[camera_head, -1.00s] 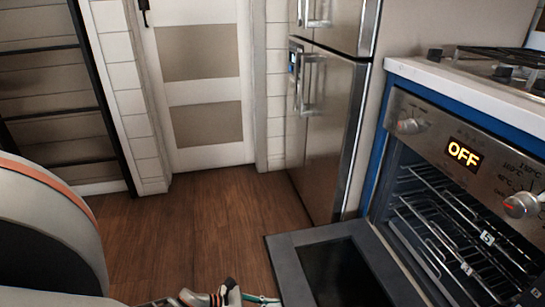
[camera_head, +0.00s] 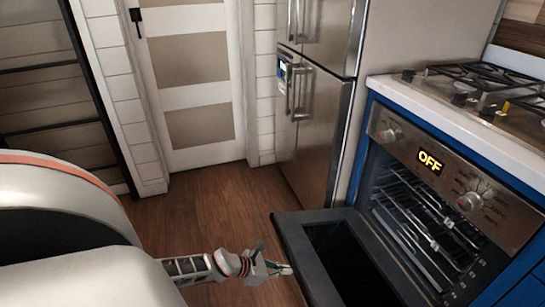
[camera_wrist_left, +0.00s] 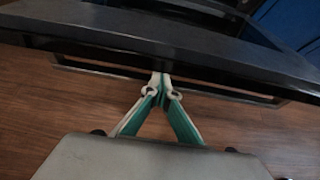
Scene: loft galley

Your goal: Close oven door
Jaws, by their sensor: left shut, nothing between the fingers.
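The oven (camera_head: 420,205) stands at the right in the head view, its dark cavity and wire racks exposed. Its door (camera_head: 292,237) is folded down and open, with a grey rim around dark glass. My left gripper (camera_head: 287,270) is shut and empty at the door's outer left edge, fingertips close to it. In the left wrist view the shut fingertips (camera_wrist_left: 161,76) meet at the door's handle bar (camera_wrist_left: 225,90), just below the dark door edge (camera_wrist_left: 160,38). I cannot tell whether they touch. My right gripper is not in view.
A steel refrigerator (camera_head: 320,130) stands just behind the oven. A gas hob (camera_head: 480,85) is on top of the oven unit. The wooden floor (camera_head: 190,220) is clear to the left of the door. A panelled door (camera_head: 195,85) is at the back.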

